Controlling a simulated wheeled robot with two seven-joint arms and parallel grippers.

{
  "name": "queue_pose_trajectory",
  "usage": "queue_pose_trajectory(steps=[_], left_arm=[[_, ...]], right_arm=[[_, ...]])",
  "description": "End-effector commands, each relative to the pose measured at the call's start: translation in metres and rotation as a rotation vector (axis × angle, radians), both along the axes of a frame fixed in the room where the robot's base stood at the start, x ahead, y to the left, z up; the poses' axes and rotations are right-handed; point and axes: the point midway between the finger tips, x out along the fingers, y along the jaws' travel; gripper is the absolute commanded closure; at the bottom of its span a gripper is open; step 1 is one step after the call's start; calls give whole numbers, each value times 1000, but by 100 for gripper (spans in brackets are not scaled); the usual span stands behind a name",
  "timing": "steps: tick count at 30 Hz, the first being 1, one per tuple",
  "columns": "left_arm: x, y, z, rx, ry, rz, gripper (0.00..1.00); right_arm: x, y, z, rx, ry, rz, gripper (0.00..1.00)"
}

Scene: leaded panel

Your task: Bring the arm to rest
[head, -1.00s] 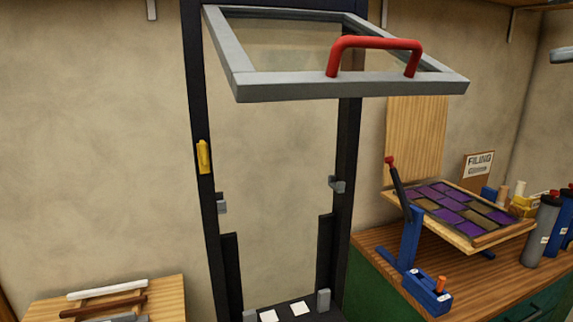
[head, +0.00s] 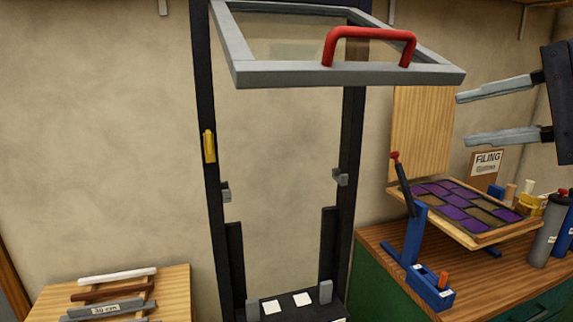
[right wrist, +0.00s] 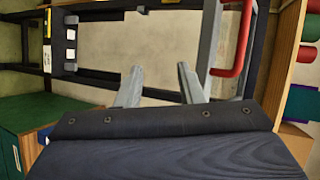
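My right gripper (head: 497,112) comes in from the right edge of the head view, open and empty, with its two grey fingers apart. It is in the air to the right of the grey frame's red handle (head: 370,40), not touching it. In the right wrist view the gripper's fingers (right wrist: 158,88) are also apart with nothing between them. The leaded panel (head: 465,208), with purple and brown panes, lies on a tilted wooden board on the bench below the gripper. My left gripper is out of view.
A grey glazed frame (head: 345,75) is raised at the top of a black upright stand (head: 206,120). A blue clamp (head: 412,235) with a dark lever stands before the panel. Grey and blue bottles (head: 547,230) stand at right. A wooden table (head: 172,290) with several bars is at lower left.

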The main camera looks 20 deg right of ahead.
Motion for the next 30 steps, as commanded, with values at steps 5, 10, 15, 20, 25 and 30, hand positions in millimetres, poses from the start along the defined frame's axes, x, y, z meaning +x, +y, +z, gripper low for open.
queue_pose_trajectory(steps=[5,10,15,20,25,30], left_arm=[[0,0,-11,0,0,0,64],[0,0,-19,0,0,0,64],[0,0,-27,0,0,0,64],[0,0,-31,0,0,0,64],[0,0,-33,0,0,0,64],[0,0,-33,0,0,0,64]], right_arm=[[41,23,-100,-147,85,101,66],[62,61,-222,-362,162,253,66],[53,103,-342,-587,212,443,66],[29,132,-427,-753,229,607,66],[12,146,-470,-842,229,703,66],[9,148,-477,-857,228,720,66]])
